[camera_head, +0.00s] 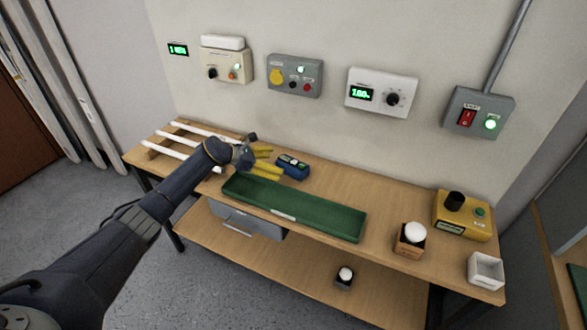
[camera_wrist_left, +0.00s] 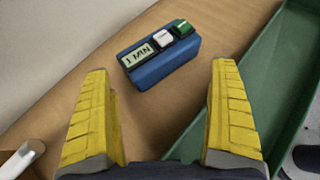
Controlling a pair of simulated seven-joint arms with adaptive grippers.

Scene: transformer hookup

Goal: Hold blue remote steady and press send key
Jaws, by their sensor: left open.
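The blue remote (camera_head: 292,166) lies on the wooden bench behind the green tray. In the left wrist view the blue remote (camera_wrist_left: 161,62) shows a small display reading about "1 MIN", a white key (camera_wrist_left: 163,39) and a green key (camera_wrist_left: 182,29). Which key is the send key I cannot tell. My left gripper (camera_head: 272,161) has yellow fingers and is open, just left of the remote. In the left wrist view the fingers of the left gripper (camera_wrist_left: 160,115) are spread wide, with the remote ahead of the gap and nothing between them. My right gripper is not in view.
The green tray (camera_head: 290,207) runs along the bench front, close to the remote. White rods (camera_head: 180,148) lie on a rack at the left. A yellow box (camera_head: 463,217), a white bulb on a wooden block (camera_head: 411,238) and a white open box (camera_head: 486,271) stand at the right.

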